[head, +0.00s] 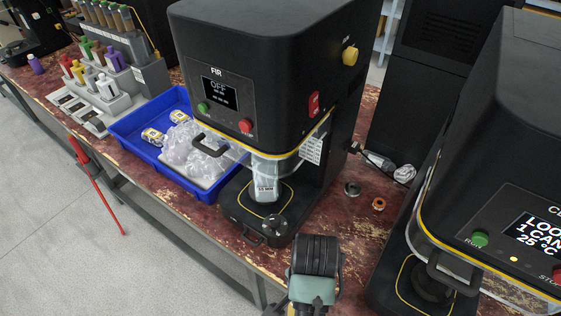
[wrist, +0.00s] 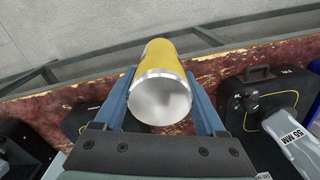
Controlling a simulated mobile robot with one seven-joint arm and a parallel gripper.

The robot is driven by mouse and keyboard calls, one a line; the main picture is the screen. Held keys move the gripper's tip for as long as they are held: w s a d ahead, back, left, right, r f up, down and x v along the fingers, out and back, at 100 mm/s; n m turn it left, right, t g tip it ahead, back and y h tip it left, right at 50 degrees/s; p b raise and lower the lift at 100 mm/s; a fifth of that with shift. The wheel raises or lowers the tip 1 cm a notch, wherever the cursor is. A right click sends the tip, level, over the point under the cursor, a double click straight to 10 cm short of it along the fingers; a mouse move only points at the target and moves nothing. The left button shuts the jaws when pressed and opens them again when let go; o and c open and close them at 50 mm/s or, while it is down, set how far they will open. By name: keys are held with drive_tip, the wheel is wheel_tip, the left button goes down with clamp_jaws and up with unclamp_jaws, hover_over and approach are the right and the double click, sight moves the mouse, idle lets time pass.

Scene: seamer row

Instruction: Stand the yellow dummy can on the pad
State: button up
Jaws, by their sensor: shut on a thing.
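The yellow can (wrist: 158,58) lies between the two blue-grey fingers of my gripper (wrist: 163,75) in the wrist view. The gripper is shut on it. Its silver-rimmed, pale grey end faces the wrist camera. In the head view my gripper is low in the centre, mostly hidden by my wrist (head: 315,262), and the can is hidden. The black base pad (head: 238,209) with a yellow outline sits under the FIR machine, left of my wrist; it also shows at right in the wrist view (wrist: 285,135). Another yellow-outlined pad (head: 405,285) is under the right machine.
The FIR machine (head: 255,70) shows OFF; a labelled cylinder (head: 265,188) hangs over its pad. A blue tray (head: 125,125) with clear bags stands left. The right machine (head: 490,190) is close by.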

drive_tip(key=a+n, duration=0.1)
drive_tip(key=n, duration=0.2)
drive_tip(key=a+n, duration=0.2)
drive_tip(key=n, duration=0.2)
drive_tip(key=w+a+n, duration=0.1)
drive_tip(key=n, duration=0.2)
drive_tip(key=shift+a+r, duration=0.25)
drive_tip(key=shift+a, duration=0.15)
